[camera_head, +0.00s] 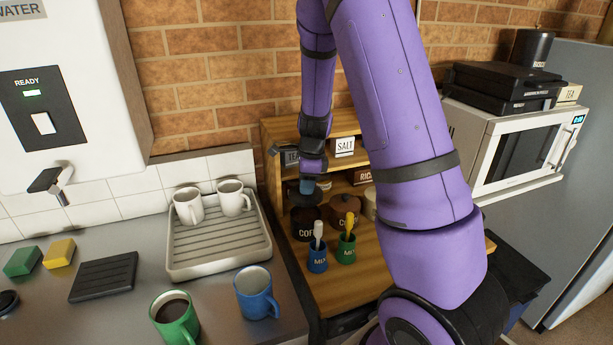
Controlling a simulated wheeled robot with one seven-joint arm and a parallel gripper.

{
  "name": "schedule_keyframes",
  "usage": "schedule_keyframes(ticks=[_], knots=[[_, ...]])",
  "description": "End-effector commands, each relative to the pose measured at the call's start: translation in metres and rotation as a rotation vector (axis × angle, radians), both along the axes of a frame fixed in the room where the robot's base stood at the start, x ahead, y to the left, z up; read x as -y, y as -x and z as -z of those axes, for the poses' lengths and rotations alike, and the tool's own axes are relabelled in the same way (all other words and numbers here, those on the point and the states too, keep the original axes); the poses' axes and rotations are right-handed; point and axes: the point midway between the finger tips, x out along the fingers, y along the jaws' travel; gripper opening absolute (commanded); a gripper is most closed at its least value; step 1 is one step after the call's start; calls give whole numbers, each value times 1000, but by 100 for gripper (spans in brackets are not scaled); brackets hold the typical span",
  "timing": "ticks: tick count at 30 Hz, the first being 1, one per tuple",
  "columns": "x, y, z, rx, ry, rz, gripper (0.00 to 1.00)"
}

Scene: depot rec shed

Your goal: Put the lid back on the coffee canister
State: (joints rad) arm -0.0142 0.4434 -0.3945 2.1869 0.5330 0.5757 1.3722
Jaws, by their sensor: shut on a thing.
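My gripper (307,185) is at the wooden shelf unit, pointing down. It is shut on a dark round lid (303,198), small in this view. The lid is at or just above the top of a dark brown canister (305,226), whose label begins "COF". I cannot tell whether lid and canister touch. A second brown canister (344,211) stands to its right, its label partly hidden by a yellow-handled stirrer. My arm hides part of the shelf to the right.
Blue (317,260) and green (346,250) pots with stirrers stand in front of the canisters. A drying rack (220,256) with two white mugs is to the left. A green mug of dark drink (175,322) and a blue mug (256,296) stand nearer. A microwave (510,150) is at right.

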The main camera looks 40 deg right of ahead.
Motion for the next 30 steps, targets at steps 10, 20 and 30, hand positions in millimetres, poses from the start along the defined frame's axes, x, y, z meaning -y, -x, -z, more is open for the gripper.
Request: schedule_keyframes(ticks=[10,20,30], knots=[[0,0,24,0,0,1,0],[0,0,50,-1,-1,2,0],[0,0,63,0,0,1,0]])
